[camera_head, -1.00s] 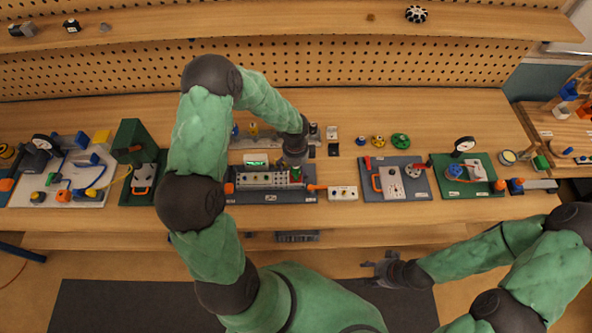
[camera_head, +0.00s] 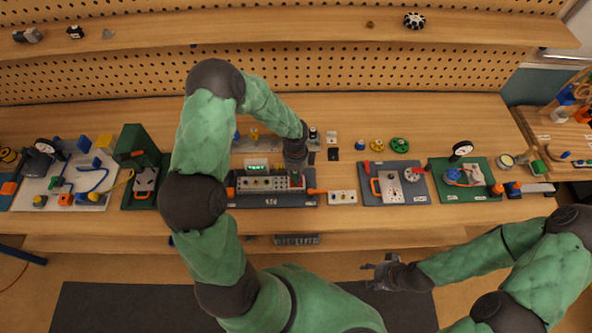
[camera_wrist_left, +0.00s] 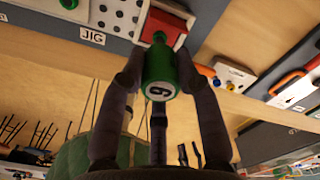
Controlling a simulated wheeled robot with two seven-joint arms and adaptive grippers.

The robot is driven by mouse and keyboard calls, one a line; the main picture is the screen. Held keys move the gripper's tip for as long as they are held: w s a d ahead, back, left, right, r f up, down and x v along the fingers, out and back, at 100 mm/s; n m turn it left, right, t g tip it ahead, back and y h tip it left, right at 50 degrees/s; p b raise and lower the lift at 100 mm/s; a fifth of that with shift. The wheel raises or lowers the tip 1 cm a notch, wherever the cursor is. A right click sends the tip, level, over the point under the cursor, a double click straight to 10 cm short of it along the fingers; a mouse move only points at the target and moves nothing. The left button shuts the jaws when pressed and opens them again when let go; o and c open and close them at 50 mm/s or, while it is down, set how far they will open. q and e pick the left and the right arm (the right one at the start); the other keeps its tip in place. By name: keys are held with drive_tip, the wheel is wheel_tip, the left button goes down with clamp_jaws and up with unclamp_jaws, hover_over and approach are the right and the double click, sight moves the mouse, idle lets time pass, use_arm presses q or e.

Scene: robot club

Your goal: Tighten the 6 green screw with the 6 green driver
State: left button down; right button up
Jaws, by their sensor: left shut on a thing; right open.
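My left gripper (camera_wrist_left: 160,85) is shut on the green driver (camera_wrist_left: 159,72), whose end carries the number 6 in the left wrist view. In that view the driver's far end meets a red block (camera_wrist_left: 168,24) on the jig. In the head view the left gripper (camera_head: 296,172) is over the right part of the jig (camera_head: 270,200), and the driver is mostly covered by it. The green screw is hidden; I cannot tell whether the driver's tip sits in it. My right gripper (camera_head: 374,270) is open and empty, in front of the bench's front edge.
A white block with holes (camera_head: 342,197) lies right of the jig. A grey board with an orange handle (camera_head: 405,197) and a green board with a gauge (camera_head: 473,194) stand further right. A green press (camera_head: 135,150) stands left. The shelf (camera_head: 320,30) runs along the back.

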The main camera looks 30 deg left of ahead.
use_arm(q)
drive_tip(key=shift+s+m+p, duration=0.1)
drive_tip(key=shift+m+p, duration=2.05)
drive_tip(key=shift+m, duration=0.75)
drive_tip(key=shift+f+m+p, duration=0.1)
drive_tip(key=shift+m+p, duration=1.65)
drive_tip(key=shift+m, duration=0.75)
drive_tip(key=shift+c, duration=1)
unclamp_jaws()
